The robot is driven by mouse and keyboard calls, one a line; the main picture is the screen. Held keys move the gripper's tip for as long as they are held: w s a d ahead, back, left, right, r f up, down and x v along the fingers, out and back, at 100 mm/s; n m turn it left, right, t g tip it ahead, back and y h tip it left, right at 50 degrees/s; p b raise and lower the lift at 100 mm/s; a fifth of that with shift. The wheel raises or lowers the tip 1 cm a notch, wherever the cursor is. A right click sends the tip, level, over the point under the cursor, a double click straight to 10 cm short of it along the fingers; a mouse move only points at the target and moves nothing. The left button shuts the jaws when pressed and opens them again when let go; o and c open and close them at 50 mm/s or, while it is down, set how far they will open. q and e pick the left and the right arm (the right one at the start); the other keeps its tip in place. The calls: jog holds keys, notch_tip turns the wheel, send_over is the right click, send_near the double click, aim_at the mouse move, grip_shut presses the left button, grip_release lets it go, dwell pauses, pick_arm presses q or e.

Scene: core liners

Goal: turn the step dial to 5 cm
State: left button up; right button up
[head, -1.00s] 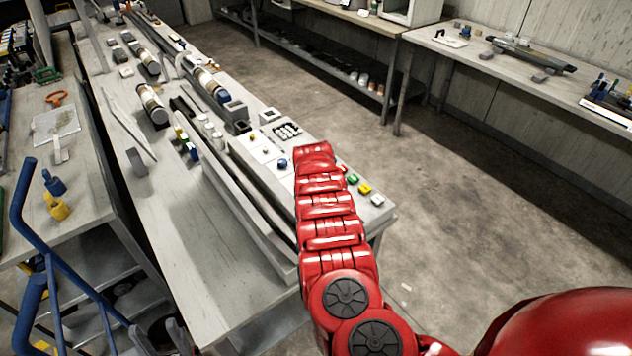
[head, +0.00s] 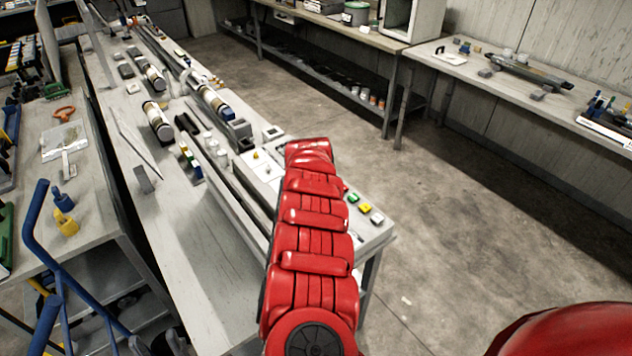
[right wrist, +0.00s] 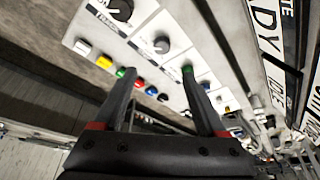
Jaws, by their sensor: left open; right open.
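In the head view my red right arm hides that gripper and most of the panel. A dark part of my left gripper (head: 155,344) shows at the bottom edge, open.
White (right wrist: 82,47), yellow (right wrist: 104,62) and red buttons line the panel's near edge in the right wrist view. The long bench (head: 190,270) holds core pieces and rails. The floor (head: 450,210) at right is clear.

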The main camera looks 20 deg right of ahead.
jog(key=p+v, duration=0.4)
jog(key=p, duration=0.2)
jog(key=shift+a, duration=0.15)
dwell(0.3)
